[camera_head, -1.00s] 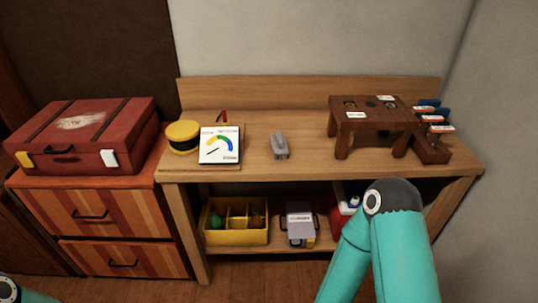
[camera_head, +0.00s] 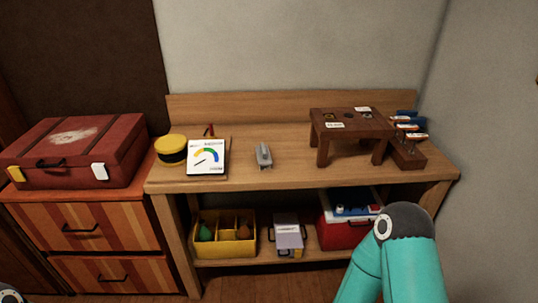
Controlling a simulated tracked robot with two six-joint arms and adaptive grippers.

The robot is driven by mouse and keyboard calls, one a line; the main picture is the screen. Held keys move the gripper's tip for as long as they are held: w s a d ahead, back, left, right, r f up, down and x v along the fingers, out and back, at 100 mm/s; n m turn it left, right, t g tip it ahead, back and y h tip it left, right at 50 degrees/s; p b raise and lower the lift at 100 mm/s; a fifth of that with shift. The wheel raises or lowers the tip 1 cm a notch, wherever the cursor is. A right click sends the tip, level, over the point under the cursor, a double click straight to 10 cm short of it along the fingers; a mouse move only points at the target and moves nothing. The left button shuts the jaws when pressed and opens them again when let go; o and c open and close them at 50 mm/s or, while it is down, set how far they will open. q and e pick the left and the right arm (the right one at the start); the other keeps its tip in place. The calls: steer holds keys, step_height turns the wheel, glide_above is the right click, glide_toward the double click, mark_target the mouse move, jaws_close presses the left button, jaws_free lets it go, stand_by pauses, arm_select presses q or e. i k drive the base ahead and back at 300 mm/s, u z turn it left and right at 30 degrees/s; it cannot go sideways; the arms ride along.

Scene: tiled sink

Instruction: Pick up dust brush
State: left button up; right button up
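No dust brush can be made out for certain. A small grey object (camera_head: 263,156) lies on the wooden workbench (camera_head: 285,178) near its middle; it is too small to tell what it is. Several blue-topped items with white and orange labels (camera_head: 410,130) stand in a dark wooden holder (camera_head: 408,157) at the bench's right end; they may be tools or brushes. My teal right arm shows at the lower right, but its gripper is out of the picture. Only a sliver of my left arm shows in the bottom left corner, and its gripper is out of view.
A brown wooden stand (camera_head: 350,126), a gauge card (camera_head: 207,157) and a yellow-black round container (camera_head: 171,149) are on the bench. Below are a yellow divided bin (camera_head: 224,251), a grey box (camera_head: 288,235) and a red box (camera_head: 341,234). A red case (camera_head: 75,147) sits on drawers (camera_head: 95,228) at left.

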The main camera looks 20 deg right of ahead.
mark_target(264, 157)
steer(key=i, duration=0.85)
steer(key=u, duration=0.05)
